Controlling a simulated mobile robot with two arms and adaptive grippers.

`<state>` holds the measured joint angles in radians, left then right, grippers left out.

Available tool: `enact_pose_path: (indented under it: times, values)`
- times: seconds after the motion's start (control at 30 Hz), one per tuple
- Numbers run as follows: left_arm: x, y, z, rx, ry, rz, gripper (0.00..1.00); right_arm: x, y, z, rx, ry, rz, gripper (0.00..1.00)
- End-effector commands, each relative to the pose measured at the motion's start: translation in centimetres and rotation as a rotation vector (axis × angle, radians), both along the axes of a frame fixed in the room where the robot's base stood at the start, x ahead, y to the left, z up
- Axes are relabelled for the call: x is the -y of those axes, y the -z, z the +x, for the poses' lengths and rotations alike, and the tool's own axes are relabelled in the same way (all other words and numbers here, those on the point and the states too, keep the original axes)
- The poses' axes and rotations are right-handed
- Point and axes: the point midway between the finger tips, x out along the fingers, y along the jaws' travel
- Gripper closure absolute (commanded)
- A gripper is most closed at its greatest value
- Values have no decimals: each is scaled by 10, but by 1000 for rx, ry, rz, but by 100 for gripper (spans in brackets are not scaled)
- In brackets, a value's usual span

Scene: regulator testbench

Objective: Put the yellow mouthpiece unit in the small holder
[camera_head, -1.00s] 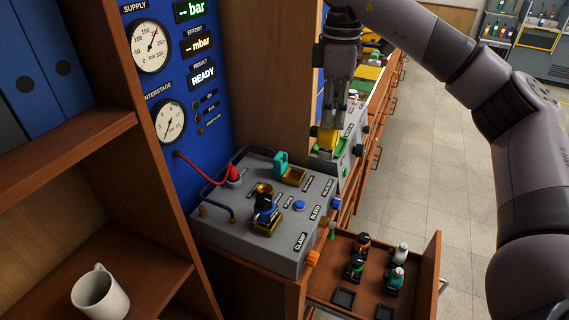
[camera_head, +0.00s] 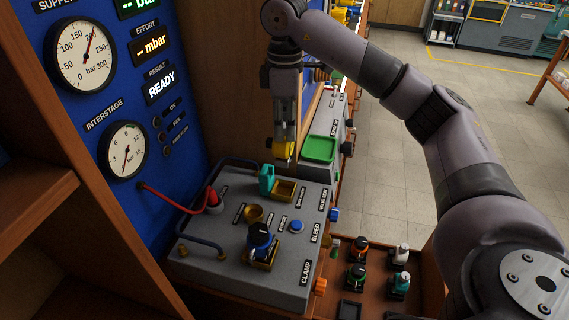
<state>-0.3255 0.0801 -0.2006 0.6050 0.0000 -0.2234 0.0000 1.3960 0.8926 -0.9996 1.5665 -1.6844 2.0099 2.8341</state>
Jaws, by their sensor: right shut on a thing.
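The yellow mouthpiece unit (camera_head: 284,150) is between the fingertips of my right gripper (camera_head: 284,140), which is shut on it and points down. It hangs above the back of the grey test bench, over a small open brass holder (camera_head: 285,194). A gap shows between the unit and this holder. A teal part (camera_head: 266,180) stands at the holder's left side. A small round brass cup (camera_head: 253,214) is nearer on the bench. The unit's far side is hidden. My left gripper is not in view.
A black and blue regulator (camera_head: 260,238) stands in a brass seat on the grey bench (camera_head: 215,255). A red plug with a hose (camera_head: 212,197) is at left. A green tray (camera_head: 320,149) lies behind. An open drawer (camera_head: 380,285) holds several small units.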

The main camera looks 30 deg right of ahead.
Motion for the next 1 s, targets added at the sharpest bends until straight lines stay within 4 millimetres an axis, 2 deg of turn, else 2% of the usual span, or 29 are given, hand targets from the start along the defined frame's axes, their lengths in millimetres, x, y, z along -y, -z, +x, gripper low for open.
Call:
enact_pose_path:
  times: [0.03, 0.1, 0.2, 0.3, 0.53, 0.77, 1.0]
  values:
    - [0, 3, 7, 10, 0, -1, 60, -1, 14, -1, -5, -1, 2, 100]
    - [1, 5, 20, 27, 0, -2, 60, -1, 28, -1, -4, -1, 2, 100]
    - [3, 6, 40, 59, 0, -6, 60, -1, 44, -1, -3, -2, 2, 100]
    - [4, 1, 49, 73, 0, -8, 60, 0, 54, -1, -2, 0, 0, 100]
    - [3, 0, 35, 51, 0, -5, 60, 0, 72, -1, -1, 0, -1, 100]
    - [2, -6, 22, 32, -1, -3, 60, 0, 101, 0, 0, 0, 0, 100]
    - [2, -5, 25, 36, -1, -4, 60, 0, 102, 0, 1, -1, 0, 100]
